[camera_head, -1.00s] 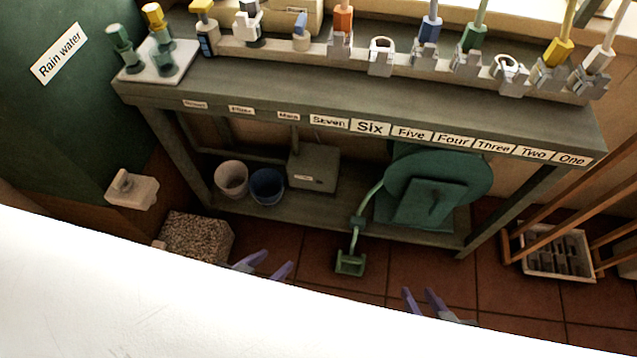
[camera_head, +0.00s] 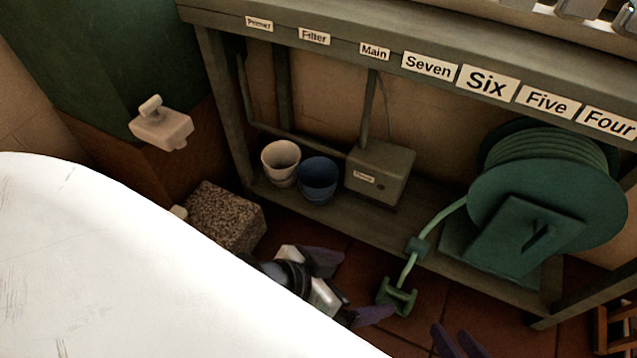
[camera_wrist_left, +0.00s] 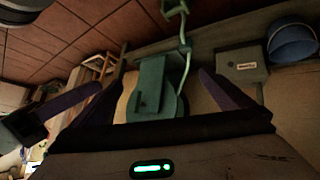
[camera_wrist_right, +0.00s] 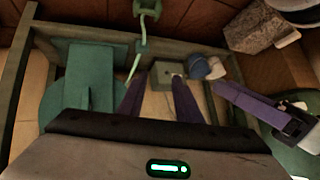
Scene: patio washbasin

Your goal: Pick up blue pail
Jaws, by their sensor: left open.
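The blue pail (camera_head: 318,182) stands upright on the low shelf under the bench, beside a white pail (camera_head: 281,165). It also shows at the upper right of the left wrist view (camera_wrist_left: 292,43) and, small, in the right wrist view (camera_wrist_right: 199,69). My left gripper (camera_head: 349,287) is open and empty, in front of the shelf and lower in the head view than the pail, apart from it. My right gripper (camera_head: 458,342) shows only purple fingertips at the bottom edge of the head view. Its fingers stand apart and empty in the right wrist view (camera_wrist_right: 158,100).
A grey box (camera_head: 380,172) stands right of the blue pail. A green hose reel (camera_head: 545,205) fills the shelf's right side, its hose end (camera_head: 396,296) near my left gripper. A speckled block (camera_head: 226,215) lies at left. The bench top (camera_head: 330,22) overhangs the shelf.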

